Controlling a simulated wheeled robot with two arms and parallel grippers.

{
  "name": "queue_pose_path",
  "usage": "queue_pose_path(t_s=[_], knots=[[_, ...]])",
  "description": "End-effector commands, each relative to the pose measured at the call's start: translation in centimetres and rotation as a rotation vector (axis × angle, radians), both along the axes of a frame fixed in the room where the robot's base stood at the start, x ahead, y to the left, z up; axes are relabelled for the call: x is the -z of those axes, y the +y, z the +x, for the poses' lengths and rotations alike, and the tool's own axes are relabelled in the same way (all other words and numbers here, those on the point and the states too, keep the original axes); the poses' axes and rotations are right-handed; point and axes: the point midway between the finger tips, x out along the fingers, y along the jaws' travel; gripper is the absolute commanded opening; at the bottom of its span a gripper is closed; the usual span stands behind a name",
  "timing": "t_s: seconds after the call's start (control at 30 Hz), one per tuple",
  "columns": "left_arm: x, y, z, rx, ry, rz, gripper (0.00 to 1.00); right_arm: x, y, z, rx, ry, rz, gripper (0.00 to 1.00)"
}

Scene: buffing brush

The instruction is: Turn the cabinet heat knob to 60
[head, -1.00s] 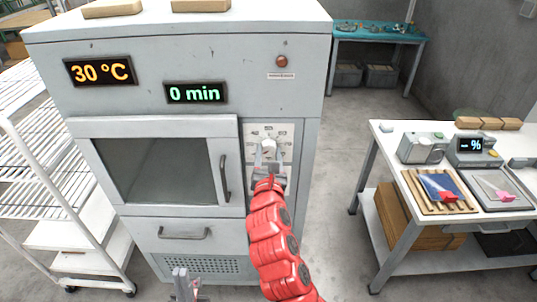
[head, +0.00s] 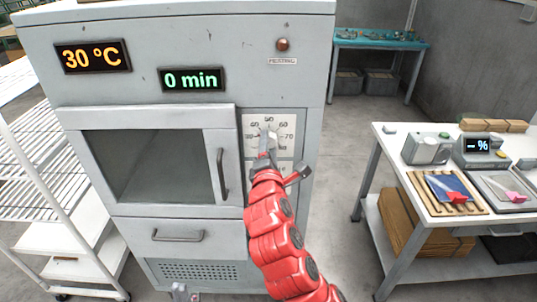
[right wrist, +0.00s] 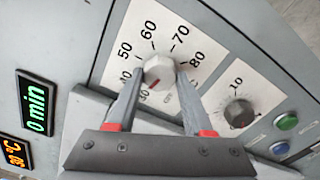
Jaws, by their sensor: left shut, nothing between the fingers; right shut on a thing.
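The heat knob (right wrist: 160,72) is a pale round knob on a white dial plate marked 30 to 80 and beyond. Its red mark points down and left, near the 30. My right gripper (right wrist: 158,90) has its two fingers on either side of the knob and is shut on it. In the head view the right gripper (head: 267,148) covers part of the dial (head: 257,122), and its wrist is tilted. The cabinet's temperature display (head: 92,57) reads 30 °C. My left gripper (head: 180,290) is shut and empty at the bottom edge, low before the cabinet.
A smaller timer knob (right wrist: 238,112) sits beside the heat dial, with a green button (right wrist: 287,121) and a blue button (right wrist: 280,148). The time display (head: 191,79) reads 0 min. A white rack (head: 40,165) stands left; a work table (head: 388,143) stands right, with floor between.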

Motion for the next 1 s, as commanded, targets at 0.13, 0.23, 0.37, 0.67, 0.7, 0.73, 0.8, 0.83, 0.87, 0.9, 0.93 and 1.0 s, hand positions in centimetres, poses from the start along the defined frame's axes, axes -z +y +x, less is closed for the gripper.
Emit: queue_pose_path(t_s=[0.13, 0.23, 0.37, 0.67, 0.7, 0.73, 0.8, 0.83, 0.87, 0.9, 0.93, 1.0], knots=[[2.1, 0.0, 0.0, 0.000, 0.000, 0.000, 0.00, 0.4, -0.1, 0.0, 0.002, -0.004, 0.138, 0.00], [3.1, 0.0, 0.0, 0.000, 0.000, 0.000, 0.00, 0.4, 0.0, 0.0, -0.001, -0.004, 0.233, 0.00], [4.5, 0.0, 0.0, 0.000, 0.000, 0.000, 0.00, 0.4, 0.0, 0.0, -0.001, -0.004, 0.358, 0.00], [7.8, 0.0, 0.0, 0.000, 0.000, 0.000, 0.00, 0.4, 0.0, 0.0, -0.002, -0.004, 0.643, 0.00], [8.2, 0.0, 0.0, 0.000, 0.000, 0.000, 0.00, 0.4, 0.0, 0.0, -0.002, -0.004, 0.681, 0.00], [8.5, 0.0, 0.0, 0.000, 0.000, 0.000, 0.00, 0.4, 0.0, 0.0, -0.002, -0.004, 0.710, 0.00], [9.3, 0.0, 0.0, 0.000, 0.000, 0.000, 0.00, 0.5, 0.0, 0.0, -0.001, -0.002, 0.775, 0.00], [9.6, 0.0, 0.0, 0.000, 0.000, 0.000, 0.00, 0.5, 0.0, 0.0, 0.001, -0.001, 0.804, 0.00], [10.0, 0.0, 0.0, 0.000, 0.000, 0.000, 0.00, 0.5, -0.1, 0.0, 0.001, 0.000, 0.832, 0.00], [10.4, 0.0, 0.0, 0.000, 0.000, 0.000, 0.00, 0.5, 0.0, 0.0, 0.001, 0.000, 0.870, 0.00], [10.7, 0.0, 0.0, 0.000, 0.000, 0.000, 0.00, 0.5, 0.0, 0.0, 0.000, -0.001, 0.899, 0.00], [11.5, 0.0, 0.0, 0.000, 0.000, 0.000, 0.00, 0.4, 0.0, 0.0, -0.002, -0.001, 0.966, 0.00]])
